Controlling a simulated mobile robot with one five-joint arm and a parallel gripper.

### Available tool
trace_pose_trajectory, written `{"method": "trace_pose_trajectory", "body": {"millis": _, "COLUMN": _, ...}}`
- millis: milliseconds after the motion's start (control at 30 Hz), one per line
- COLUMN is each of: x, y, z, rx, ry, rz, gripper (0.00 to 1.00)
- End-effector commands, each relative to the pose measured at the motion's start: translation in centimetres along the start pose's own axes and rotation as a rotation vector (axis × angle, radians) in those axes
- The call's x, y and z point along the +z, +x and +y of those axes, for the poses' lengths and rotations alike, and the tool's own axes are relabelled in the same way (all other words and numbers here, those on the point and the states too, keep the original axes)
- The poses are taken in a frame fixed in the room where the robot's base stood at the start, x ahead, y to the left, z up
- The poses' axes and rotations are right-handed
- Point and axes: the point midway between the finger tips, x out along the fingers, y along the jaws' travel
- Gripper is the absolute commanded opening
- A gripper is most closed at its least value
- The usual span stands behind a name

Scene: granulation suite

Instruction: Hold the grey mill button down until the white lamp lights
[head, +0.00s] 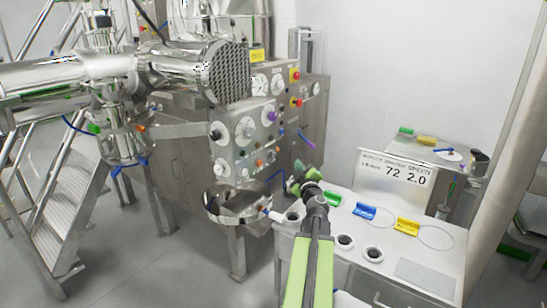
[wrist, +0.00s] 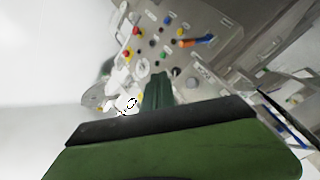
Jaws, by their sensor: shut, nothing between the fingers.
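The control panel (head: 233,152) on the steel machine carries dials, knobs and small coloured buttons. In the wrist view the panel (wrist: 185,58) appears tilted, with red, yellow, blue, green and dark buttons. I cannot make out a lit white lamp. My gripper (head: 297,182) is shut and empty, in front of the panel's lower right side. In the wrist view its dark green fingers (wrist: 158,88) point at the panel, and contact cannot be told.
A white bench (head: 345,262) with round holes and green, blue and yellow pieces stands right of my arm. A round steel pan (head: 238,208) sits below the panel.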

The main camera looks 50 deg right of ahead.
Motion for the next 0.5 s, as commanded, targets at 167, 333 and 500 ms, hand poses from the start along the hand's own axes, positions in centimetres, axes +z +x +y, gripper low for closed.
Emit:
{"method": "trace_pose_trajectory", "body": {"millis": 167, "x": -0.2, "y": 1.1, "z": -0.3, "rx": 0.005, "ry": 0.0, "rz": -0.005, "gripper": 0.0}}
{"method": "trace_pose_trajectory", "body": {"millis": 333, "x": -1.2, "y": 2.9, "z": -1.3, "rx": 0.008, "ry": 0.0, "rz": -0.008, "gripper": 0.0}}
{"method": "trace_pose_trajectory", "body": {"millis": 500, "x": -2.3, "y": 4.5, "z": -2.4, "rx": 0.009, "ry": -0.001, "rz": -0.01, "gripper": 0.0}}
